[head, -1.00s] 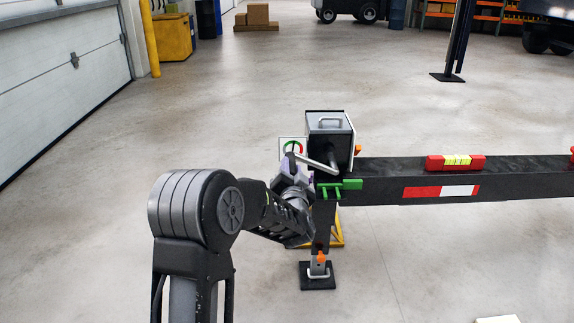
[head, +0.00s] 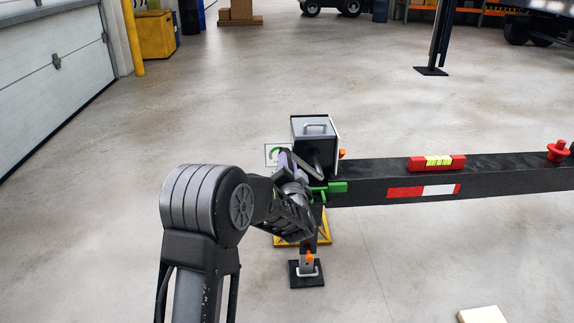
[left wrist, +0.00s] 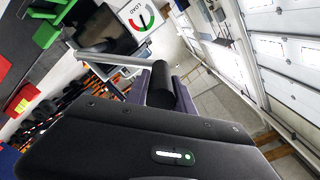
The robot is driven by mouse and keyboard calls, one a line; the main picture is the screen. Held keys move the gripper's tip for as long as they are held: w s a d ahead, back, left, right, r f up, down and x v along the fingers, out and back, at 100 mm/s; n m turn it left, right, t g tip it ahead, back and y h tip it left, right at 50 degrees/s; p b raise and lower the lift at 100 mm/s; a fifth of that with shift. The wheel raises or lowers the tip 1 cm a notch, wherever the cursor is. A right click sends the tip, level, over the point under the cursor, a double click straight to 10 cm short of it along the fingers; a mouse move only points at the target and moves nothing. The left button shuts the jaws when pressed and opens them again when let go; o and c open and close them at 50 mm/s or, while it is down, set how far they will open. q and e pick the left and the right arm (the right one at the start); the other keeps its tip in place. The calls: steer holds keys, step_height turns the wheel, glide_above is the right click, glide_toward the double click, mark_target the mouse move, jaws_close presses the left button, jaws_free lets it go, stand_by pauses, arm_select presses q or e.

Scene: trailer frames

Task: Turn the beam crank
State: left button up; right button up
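The dark beam (head: 370,190) runs from the middle to the right in the head view. A grey box with a handle on top (head: 315,130) stands at its left end. The crank's silver arm (left wrist: 112,57) leads to a black cylindrical grip (left wrist: 160,82) in the left wrist view. My left gripper (head: 287,162) is at the crank, left of the box. Its purple fingers lie on both sides of the black grip and appear closed on it. The fingertips are partly hidden in the head view. My right gripper is not in view.
A LOAD dial sign (left wrist: 138,17) is beside the crank. A green pin (head: 337,187), a red level (head: 437,162) and a red knob (head: 558,152) are on the beam. A support foot (head: 307,272) stands below its end. The floor at left is clear.

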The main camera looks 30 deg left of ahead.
arm_select(q)
steer(key=shift+o, duration=1.4)
steer(key=shift+w+d+r, duration=0.15)
steer(key=shift+d+r, duration=0.05)
steer(key=shift+o, duration=0.8)
steer(key=shift+f, duration=0.1)
steer(key=shift+s, duration=0.2)
steer(key=v, duration=0.7)
steer(key=shift+s+d, duration=0.2)
